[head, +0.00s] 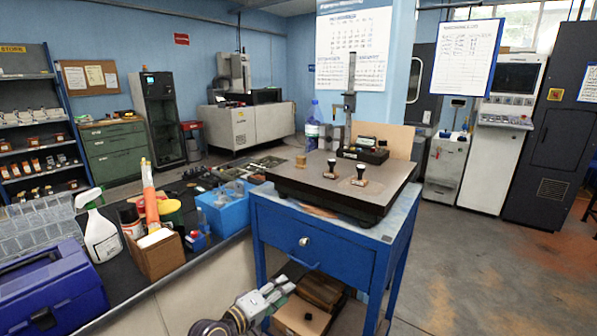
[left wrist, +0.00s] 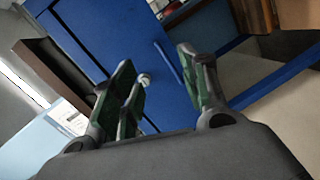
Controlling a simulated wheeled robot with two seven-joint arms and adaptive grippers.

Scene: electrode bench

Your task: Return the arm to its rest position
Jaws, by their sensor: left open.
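My left gripper (head: 276,289) is low in front of the blue cart (head: 318,240), below its drawer. Its fingers are apart and nothing is between them. In the left wrist view, the left gripper (left wrist: 160,88) points at the cart's blue front, with the round drawer knob (left wrist: 145,80) seen between the fingers. My right gripper is not in view. On the cart's dark plate (head: 290,178), two small dark-topped pieces (head: 331,167) stand upright near a height gauge (head: 350,100).
A bench at left holds a blue toolbox (head: 50,290), a spray bottle (head: 98,228), a cardboard box (head: 153,254) and a blue bin (head: 225,212). The cart's lower shelf carries a brown box (head: 300,316). The floor (head: 480,270) right of the cart is clear.

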